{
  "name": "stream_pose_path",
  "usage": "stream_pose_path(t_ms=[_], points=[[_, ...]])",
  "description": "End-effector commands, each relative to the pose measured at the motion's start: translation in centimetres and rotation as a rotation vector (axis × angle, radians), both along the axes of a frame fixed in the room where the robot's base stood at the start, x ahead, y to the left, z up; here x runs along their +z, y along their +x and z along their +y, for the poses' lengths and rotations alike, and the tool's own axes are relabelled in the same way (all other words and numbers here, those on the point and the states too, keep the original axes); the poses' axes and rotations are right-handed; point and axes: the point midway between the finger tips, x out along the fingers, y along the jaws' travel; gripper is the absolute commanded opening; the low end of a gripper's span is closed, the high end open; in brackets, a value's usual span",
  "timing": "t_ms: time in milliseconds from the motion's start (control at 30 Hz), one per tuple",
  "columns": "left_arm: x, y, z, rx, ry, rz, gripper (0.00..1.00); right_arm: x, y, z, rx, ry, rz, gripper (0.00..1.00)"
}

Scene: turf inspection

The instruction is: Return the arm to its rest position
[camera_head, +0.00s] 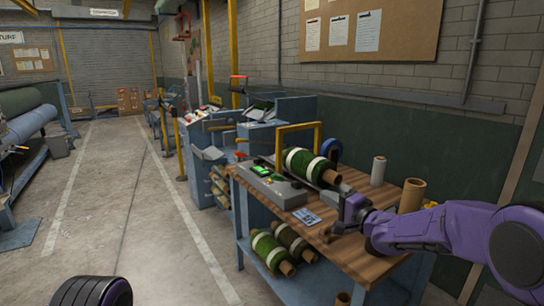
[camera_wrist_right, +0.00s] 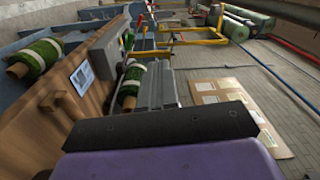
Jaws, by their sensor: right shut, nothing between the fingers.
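My right arm, purple, comes in from the right in the head view and reaches over the wooden top of the workbench (camera_head: 358,232). My right gripper (camera_head: 349,207) is near the bench's right part, close to the core end of a green turf roll (camera_head: 308,166) with white bands. It is shut with nothing held. In the right wrist view, a dark bar and a purple part of my own arm fill the bottom. The turf roll also shows there (camera_wrist_right: 131,86). My left gripper is not in view; a dark rounded part at the lower left of the head view seems mine.
A white roll (camera_head: 378,171) and a brown cardboard tube (camera_head: 411,195) stand on the bench. A grey device (camera_head: 283,192) and a small card (camera_head: 306,217) lie left of my gripper. More turf rolls (camera_head: 272,252) lie on the lower shelf. The floor aisle at left is clear.

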Motion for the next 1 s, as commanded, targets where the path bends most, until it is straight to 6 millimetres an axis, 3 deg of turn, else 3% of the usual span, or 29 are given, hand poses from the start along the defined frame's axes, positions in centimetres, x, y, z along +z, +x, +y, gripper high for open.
stream_pose_path(t_ms=[167, 333, 467, 567, 667, 767, 900, 1000], points=[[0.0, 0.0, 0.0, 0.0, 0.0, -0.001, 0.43, -0.3, 0.0, -0.5, -0.034, -0.094, -0.076, 0.0], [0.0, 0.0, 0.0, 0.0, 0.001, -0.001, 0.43, -2.0, -0.7, -1.5, -0.104, -0.212, -0.136, 0.0], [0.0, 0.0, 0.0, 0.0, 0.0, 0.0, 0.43, -6.1, -2.2, -2.9, -0.186, -0.338, -0.137, 0.0], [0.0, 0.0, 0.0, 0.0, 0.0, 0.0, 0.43, -10.4, -3.9, -4.2, -0.245, -0.444, -0.099, 0.0], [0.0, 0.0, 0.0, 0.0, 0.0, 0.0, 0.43, -16.0, -6.8, -5.7, -0.297, -0.574, -0.022, 0.0], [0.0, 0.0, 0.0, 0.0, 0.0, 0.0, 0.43, -22.2, -11.0, -7.4, -0.331, -0.723, 0.09, 0.0], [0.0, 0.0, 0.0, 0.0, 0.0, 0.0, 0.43, -29.8, -18.4, -9.7, -0.333, -0.919, 0.275, 0.0], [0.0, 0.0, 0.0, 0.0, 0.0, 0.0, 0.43, -34.2, -24.6, -11.2, -0.31, -1.046, 0.421, 0.0]])
